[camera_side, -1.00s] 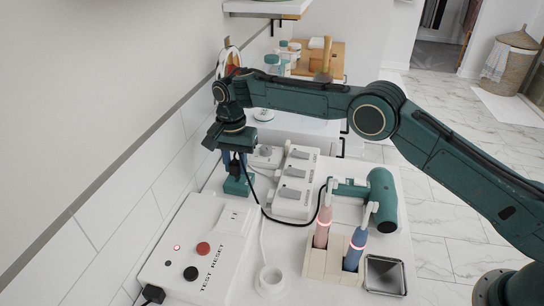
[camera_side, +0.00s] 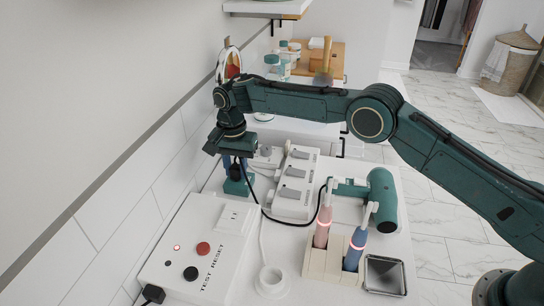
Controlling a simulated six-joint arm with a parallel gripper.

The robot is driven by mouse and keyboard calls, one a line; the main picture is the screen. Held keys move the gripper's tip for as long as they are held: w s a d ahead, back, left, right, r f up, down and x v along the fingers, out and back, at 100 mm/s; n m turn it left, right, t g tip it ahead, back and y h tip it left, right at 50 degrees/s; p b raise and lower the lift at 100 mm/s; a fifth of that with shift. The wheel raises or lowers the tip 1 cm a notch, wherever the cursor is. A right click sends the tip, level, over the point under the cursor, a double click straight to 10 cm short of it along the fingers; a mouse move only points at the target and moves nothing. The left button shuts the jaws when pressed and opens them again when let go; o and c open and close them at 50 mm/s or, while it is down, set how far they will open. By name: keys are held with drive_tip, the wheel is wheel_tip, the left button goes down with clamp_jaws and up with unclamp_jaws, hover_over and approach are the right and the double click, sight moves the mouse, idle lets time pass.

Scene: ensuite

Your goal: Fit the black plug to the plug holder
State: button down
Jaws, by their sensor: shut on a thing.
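The black plug (camera_side: 236,167) is between the fingers of my gripper (camera_side: 235,164), which is shut on it and points down. The teal plug holder (camera_side: 237,187) stands on the white counter directly below the plug. The plug's lower end is at the top of the holder. I cannot tell from this view how far the plug sits in it, as the fingers and plug are small and partly dark. A black cord (camera_side: 286,222) runs from the plug across the counter to the teal hair dryer (camera_side: 381,198).
A white test box (camera_side: 200,252) with a socket stands front left. A white power strip (camera_side: 297,184) is close right of the holder. A toothbrush stand (camera_side: 326,262) with two toothbrushes and a square tray (camera_side: 385,275) are at front right. The tiled wall is close on the left.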

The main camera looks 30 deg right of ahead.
drive_tip(key=shift+f, duration=0.35)
drive_tip(key=c, duration=1.1)
unclamp_jaws()
drive_tip(key=shift+o, duration=0.2)
drive_tip(key=shift+r, duration=0.15)
wheel_tip(320, 180, up, 12)
